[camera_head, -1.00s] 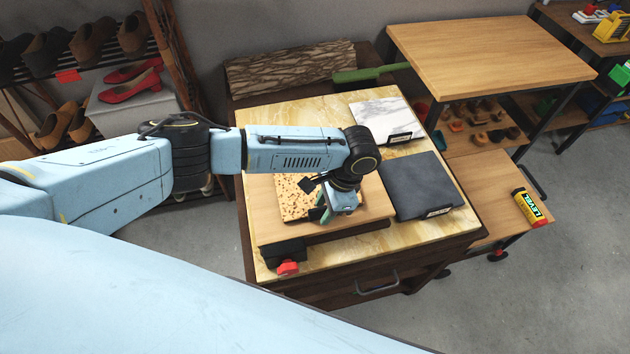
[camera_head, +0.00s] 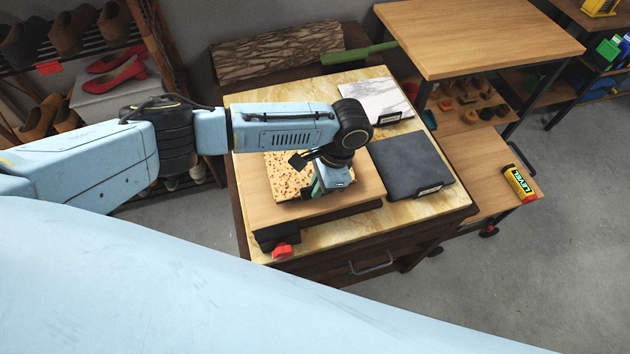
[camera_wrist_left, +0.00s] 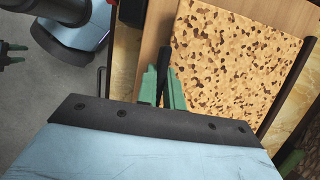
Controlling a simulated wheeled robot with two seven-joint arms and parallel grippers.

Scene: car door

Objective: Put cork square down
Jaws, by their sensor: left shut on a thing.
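The cork square (camera_head: 284,171) is a tan, brown-speckled tile. In the head view it is over the wooden board (camera_head: 345,193) on the marbled yellow table top, partly hidden by my left arm. Whether the cork fully touches the board is hidden.
A dark slate tile (camera_head: 410,165) and a white marble tile (camera_head: 377,99) lie right of the board. A red knob (camera_head: 283,251) sits at the board's front. Bark (camera_head: 277,52) and a green-handled thing (camera_head: 357,54) are behind. A level (camera_head: 519,184) lies on the right shelf.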

